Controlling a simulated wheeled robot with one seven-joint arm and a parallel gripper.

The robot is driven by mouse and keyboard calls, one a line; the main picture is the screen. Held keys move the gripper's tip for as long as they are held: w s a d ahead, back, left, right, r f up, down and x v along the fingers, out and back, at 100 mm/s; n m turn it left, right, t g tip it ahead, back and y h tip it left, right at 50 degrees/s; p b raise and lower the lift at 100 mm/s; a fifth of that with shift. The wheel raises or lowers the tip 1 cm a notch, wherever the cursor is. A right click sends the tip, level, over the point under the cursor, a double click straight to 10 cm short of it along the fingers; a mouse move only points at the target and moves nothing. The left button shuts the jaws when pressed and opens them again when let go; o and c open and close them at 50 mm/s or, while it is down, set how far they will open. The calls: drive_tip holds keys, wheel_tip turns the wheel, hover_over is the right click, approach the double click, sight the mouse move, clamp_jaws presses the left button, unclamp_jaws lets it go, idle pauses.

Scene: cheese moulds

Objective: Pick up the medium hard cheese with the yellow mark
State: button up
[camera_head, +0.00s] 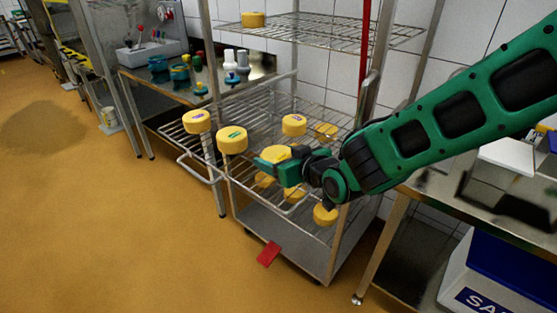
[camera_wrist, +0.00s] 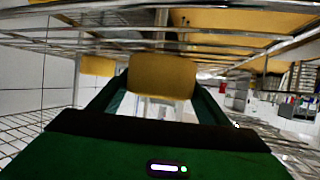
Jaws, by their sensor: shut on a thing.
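My gripper (camera_head: 279,164) reaches in at the front of the wire rack and is shut on a yellow cheese (camera_head: 274,153). In the wrist view the held cheese (camera_wrist: 162,76) sits between the two green fingers, just under a wire shelf. No mark shows on it. Several other round yellow cheeses are on the rack. One at the front edge (camera_head: 232,140) has a dark greenish mark, one to its left (camera_head: 197,121) a bluish mark, and one behind (camera_head: 294,124) a green mark. I cannot make out a yellow mark on any.
The metal rack (camera_head: 237,202) has wire shelves, with a cheese (camera_head: 253,19) on the top one and more cheeses lower down. Its upright posts stand close to my arm. A steel table (camera_head: 395,226) is at the right. A red piece (camera_head: 268,253) lies at the rack's base.

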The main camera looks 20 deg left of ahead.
sight(275, 156)
drive_tip(key=r, duration=0.2)
drive_tip(key=s+r, duration=0.1)
drive_tip(key=r, duration=0.1)
drive_tip(key=shift+a, duration=0.25)
drive_tip(key=s+a+r, duration=0.3)
drive_tip(key=s+r, duration=0.3)
drive_tip(key=s, duration=0.4)
drive_tip(key=shift+a+r, duration=0.15)
drive_tip(key=shift+a, duration=0.25)
drive_tip(key=shift+w, duration=0.1)
